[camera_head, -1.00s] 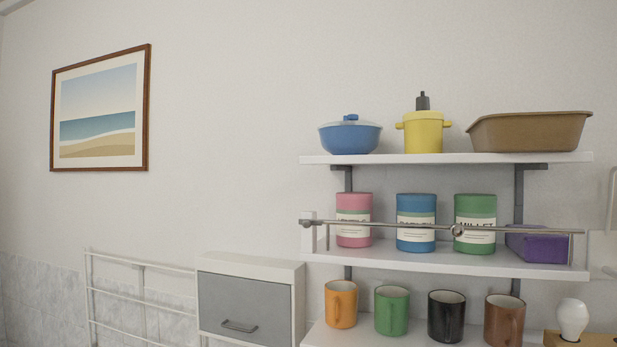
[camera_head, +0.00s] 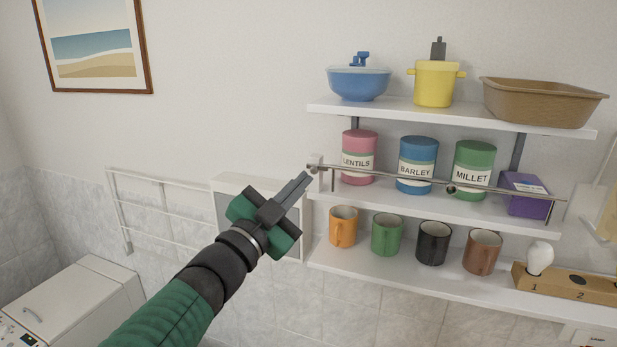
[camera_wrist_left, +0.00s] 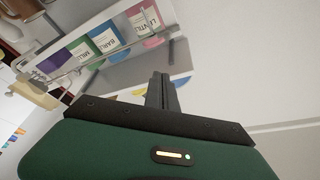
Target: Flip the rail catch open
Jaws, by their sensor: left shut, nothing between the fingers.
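A thin metal rail (camera_head: 400,180) runs along the front of the middle shelf, in front of the canisters. Its left end meets a small pale block (camera_head: 316,172) at the shelf's left edge. A round fitting (camera_head: 450,190) sits on the rail before the millet canister. I cannot tell the catch's exact state. My left gripper (camera_head: 306,178) is shut and empty, its fingertips close to the rail's left end; contact cannot be told. In the left wrist view the shut fingers (camera_wrist_left: 161,78) point toward the shelf, with the rail (camera_wrist_left: 95,62) beyond. My right gripper is not in view.
Lentils (camera_head: 359,157), barley (camera_head: 417,164) and millet (camera_head: 473,170) canisters and a purple box (camera_head: 525,196) stand behind the rail. Several mugs fill the shelf below; a blue pot (camera_head: 358,82) stands above. A cabinet (camera_head: 232,183) is behind my gripper.

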